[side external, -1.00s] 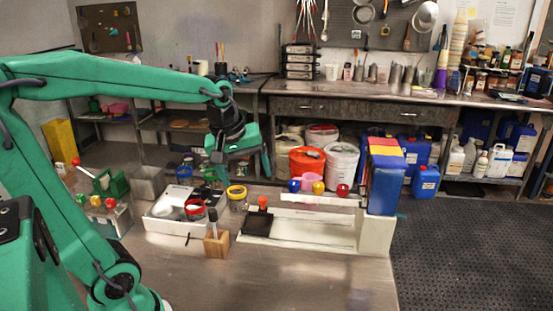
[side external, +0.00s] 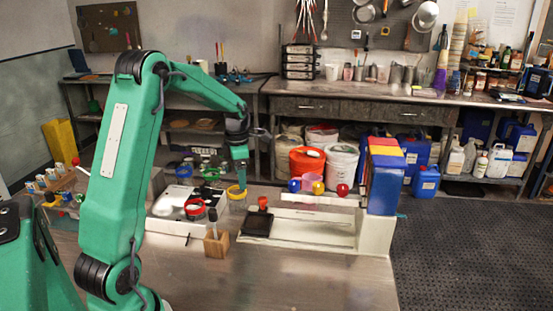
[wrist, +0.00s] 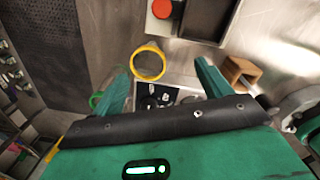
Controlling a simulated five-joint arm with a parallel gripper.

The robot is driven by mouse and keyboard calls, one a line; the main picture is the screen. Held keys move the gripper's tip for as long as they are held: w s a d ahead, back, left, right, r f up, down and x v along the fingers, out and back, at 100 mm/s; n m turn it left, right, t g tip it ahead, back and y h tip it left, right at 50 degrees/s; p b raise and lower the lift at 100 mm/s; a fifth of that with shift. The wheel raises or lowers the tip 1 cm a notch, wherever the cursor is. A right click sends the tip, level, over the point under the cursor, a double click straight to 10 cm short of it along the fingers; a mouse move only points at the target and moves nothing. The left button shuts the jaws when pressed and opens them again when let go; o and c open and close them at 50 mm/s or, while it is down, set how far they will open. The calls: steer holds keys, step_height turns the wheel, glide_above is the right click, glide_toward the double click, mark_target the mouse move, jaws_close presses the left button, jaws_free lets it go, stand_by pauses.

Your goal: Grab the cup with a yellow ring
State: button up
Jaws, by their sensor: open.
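The cup with a yellow ring (side external: 236,195) stands on the metal table, with my gripper (side external: 240,175) directly above it in the side external view. The gripper's lower end overlaps the ring there, so contact cannot be told. In the wrist view the yellow ring (wrist: 148,47) shows as a round rim, ahead of and roughly between the two green fingers of my gripper (wrist: 163,78). The fingers are spread apart with nothing between their tips. The cup's body is mostly hidden.
A white tray (side external: 163,208) holding a red-ringed cup (side external: 194,207) lies left of the cup. A wooden block (side external: 216,244) with a dark-topped tool stands in front. A black tray (side external: 257,225) and a red-topped item (side external: 263,203) are to the right.

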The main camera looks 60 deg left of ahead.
mark_target(237, 197)
steer(key=shift+a+f+n, duration=0.5)
steer(key=shift+f, duration=0.45)
steer(key=shift+a+f+n, duration=0.5)
steer(key=shift+a+f, duration=0.05)
steer(key=shift+f, duration=0.45)
steer(key=shift+a+f+n, duration=0.5)
steer(key=shift+f, duration=0.45)
steer(key=shift+f, duration=0.1)
steer(key=shift+s+f, duration=0.1)
steer(key=shift+f, duration=2.4)
steer(key=c, duration=1.1)
steer(key=shift+r, duration=0.1)
